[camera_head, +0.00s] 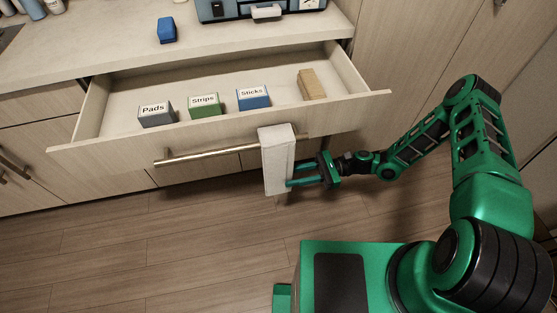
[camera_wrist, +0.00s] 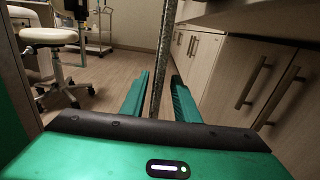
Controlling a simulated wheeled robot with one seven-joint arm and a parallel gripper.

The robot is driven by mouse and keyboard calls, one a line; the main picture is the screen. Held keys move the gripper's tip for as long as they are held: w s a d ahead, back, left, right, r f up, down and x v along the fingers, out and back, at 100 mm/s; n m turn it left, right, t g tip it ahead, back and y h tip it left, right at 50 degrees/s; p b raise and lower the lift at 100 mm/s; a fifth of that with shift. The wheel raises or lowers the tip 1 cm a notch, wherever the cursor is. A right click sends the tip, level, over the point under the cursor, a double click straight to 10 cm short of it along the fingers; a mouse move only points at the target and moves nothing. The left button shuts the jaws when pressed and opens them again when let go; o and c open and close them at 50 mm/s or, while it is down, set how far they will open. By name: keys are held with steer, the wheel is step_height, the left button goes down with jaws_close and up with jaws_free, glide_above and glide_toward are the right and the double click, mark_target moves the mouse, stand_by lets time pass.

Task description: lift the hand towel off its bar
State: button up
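The white hand towel (camera_head: 277,160) hangs folded over the metal bar (camera_head: 205,153) on the front of the open drawer, near the bar's right end. My gripper (camera_head: 291,177) reaches in from the right, low on the towel's right edge, below the bar. In the wrist view the towel (camera_wrist: 162,65) shows edge-on as a thin grey strip between the two green fingers (camera_wrist: 159,85). The fingers stand apart, with gaps seen beside the strip, so the gripper looks open around the towel's edge. The towel's far side is hidden.
The open drawer (camera_head: 225,120) holds Pads (camera_head: 156,113), Strips (camera_head: 204,106) and Sticks (camera_head: 253,98) boxes and a tan block (camera_head: 312,84). A blue object (camera_head: 167,30) and an appliance (camera_head: 262,11) stand on the counter. A stool (camera_wrist: 50,50) stands in the wrist view. Floor below is clear.

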stand_by(0.9)
jaws_close()
steer(key=shift+r, duration=0.7)
